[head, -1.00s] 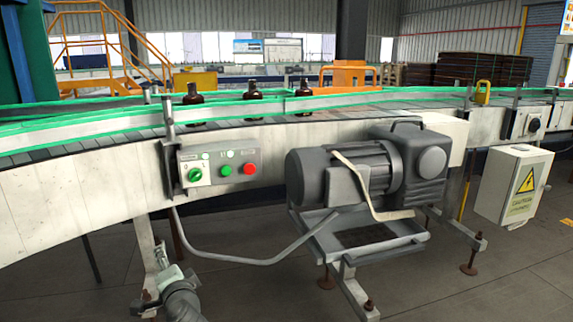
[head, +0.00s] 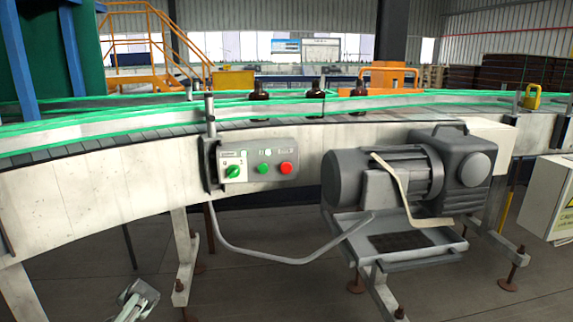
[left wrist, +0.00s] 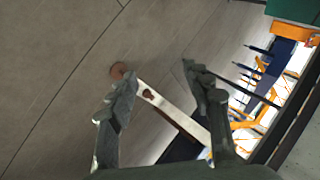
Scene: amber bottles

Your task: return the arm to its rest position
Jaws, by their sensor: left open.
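My left gripper (head: 136,300) shows at the bottom left of the head view, low in front of the conveyor and apart from it. In the left wrist view the left gripper (left wrist: 160,85) has its two fingers spread, with nothing between them but the view of the floor and a metal conveyor leg behind. Several amber bottles stand upright on the conveyor (head: 90,185), among them a left bottle (head: 259,91), a middle bottle (head: 315,98) and a right bottle (head: 359,87). Their lower parts are partly hidden by the green rails. My right gripper is in neither view.
A control box (head: 258,165) with a green knob and buttons is fixed to the conveyor side. A grey motor (head: 385,180) juts out below it to the right. A white electrical box (head: 548,195) stands at the far right. The floor (head: 250,290) in front is clear.

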